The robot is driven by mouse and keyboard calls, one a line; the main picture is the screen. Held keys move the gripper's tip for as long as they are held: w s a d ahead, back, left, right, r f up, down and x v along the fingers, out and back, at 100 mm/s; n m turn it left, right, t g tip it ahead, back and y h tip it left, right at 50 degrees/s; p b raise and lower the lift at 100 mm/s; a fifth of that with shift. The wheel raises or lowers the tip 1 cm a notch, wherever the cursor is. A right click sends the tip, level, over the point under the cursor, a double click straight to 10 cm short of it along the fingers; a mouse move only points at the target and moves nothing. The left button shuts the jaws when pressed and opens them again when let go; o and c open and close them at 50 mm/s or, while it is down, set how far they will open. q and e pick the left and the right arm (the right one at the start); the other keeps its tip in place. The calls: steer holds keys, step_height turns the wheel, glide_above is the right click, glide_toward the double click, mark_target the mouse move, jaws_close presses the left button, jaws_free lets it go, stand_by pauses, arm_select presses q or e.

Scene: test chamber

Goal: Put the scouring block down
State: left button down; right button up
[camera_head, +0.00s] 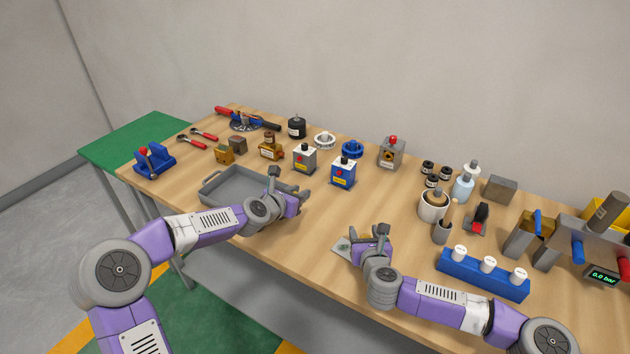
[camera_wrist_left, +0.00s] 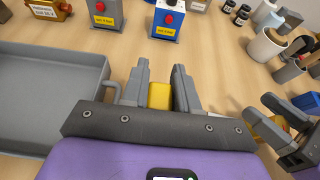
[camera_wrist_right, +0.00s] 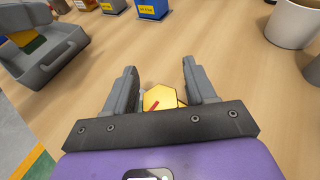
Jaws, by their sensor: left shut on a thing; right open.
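The scouring block (camera_wrist_left: 159,95) shows as a small yellow piece between the fingers of my left gripper (camera_head: 289,187) in the left wrist view. The gripper is shut on it, beside the right end of the grey tray (camera_head: 240,186). In the head view the block is hidden by the gripper. I cannot tell whether it touches the table. My right gripper (camera_head: 367,235) is open, further right near the front edge. A yellow, angular piece with a red mark (camera_wrist_right: 160,98) shows between its fingers in the right wrist view; I cannot tell what it is.
The tray looks empty. Grey and blue boxes with red buttons (camera_head: 343,172) stand behind my left gripper. A blue rack with white caps (camera_head: 484,273) is right of my right gripper, and a beige cup (camera_head: 433,206) stands behind it. Bare wood lies between the grippers.

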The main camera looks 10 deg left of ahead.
mark_target(300, 228)
arm_select(q)
step_height(300, 228, down, 10)
stand_by(0.5)
steer(key=shift+f, duration=0.15)
steer(key=c, duration=0.9)
jaws_free()
steer(key=shift+o, duration=0.2)
steer(key=shift+r, duration=0.2)
steer(key=v, duration=1.2)
